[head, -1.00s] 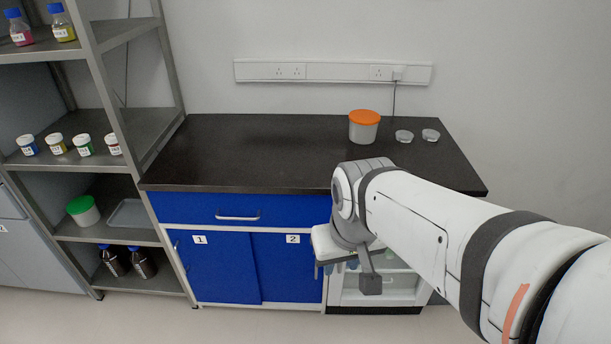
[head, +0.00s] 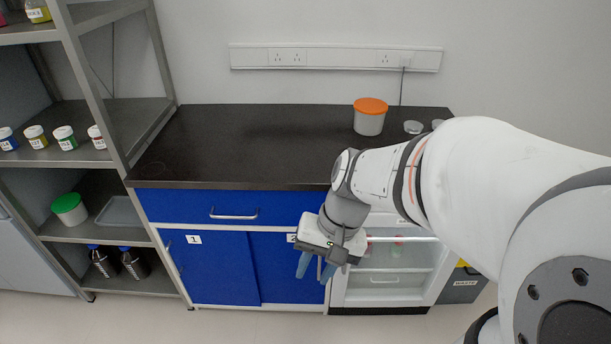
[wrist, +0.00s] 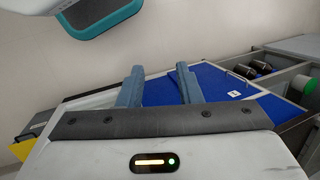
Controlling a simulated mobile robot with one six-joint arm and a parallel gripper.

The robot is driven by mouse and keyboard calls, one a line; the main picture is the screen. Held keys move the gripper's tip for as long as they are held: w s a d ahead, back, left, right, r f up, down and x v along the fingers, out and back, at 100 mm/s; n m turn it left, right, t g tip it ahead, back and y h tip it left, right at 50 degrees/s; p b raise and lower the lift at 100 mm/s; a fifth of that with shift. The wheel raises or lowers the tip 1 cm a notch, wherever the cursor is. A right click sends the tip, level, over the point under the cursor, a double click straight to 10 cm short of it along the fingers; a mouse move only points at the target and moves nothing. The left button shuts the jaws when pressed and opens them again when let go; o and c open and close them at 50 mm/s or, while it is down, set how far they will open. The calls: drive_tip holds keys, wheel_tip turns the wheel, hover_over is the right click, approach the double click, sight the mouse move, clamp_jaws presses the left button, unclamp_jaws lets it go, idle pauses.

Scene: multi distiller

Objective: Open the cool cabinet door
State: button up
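The cool cabinet (head: 433,282) is a small white unit with a see-through front, under the right part of the black counter. Small red and green things show inside it. Its upper left part is hidden behind my gripper and wrist, and I cannot make out a handle. My gripper (head: 313,272) is open and empty, pointing down in front of the left edge of the cool cabinet and the blue door marked 2. In the wrist view, the two blue-grey fingers of my gripper (wrist: 160,70) stand apart with nothing between them.
Blue doors (head: 220,268) and a blue drawer with a metal handle (head: 234,216) lie left of the cool cabinet. A grey waste bin (head: 462,288) stands at its right. An orange-lidded tub (head: 369,120) is on the counter. A metal shelf (head: 140,188) stands left. The floor in front is clear.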

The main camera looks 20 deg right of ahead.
drive_tip(key=w+d+f+m+t+y+b, duration=0.1)
drive_tip(key=w+f+m+t+y+b, duration=0.1)
drive_tip(key=w+f+m+y+b, duration=0.5)
drive_tip(key=w+f+m+t+y+b, duration=0.2)
drive_tip(key=w+f+m+y+b, duration=0.15)
drive_tip(key=f+m, duration=0.45)
drive_tip(key=w+d+f+m+t+h+b, duration=0.45)
drive_tip(key=d+f+m+t, duration=0.25)
drive_tip(key=d+f, duration=0.3)
drive_tip(key=w+d+f+m+t+h+b, duration=0.4)
drive_tip(key=d+f+m+t+b, duration=0.15)
drive_tip(key=d+f, duration=0.45)
drive_tip(key=w+a+t, duration=0.1)
drive_tip(key=w+a, duration=0.1)
drive_tip(key=w, duration=0.4)
drive_tip(key=shift+w+r+m, duration=0.15)
drive_tip(key=shift+w+m, duration=0.2)
drive_tip(key=shift+m, duration=0.1)
clamp_jaws()
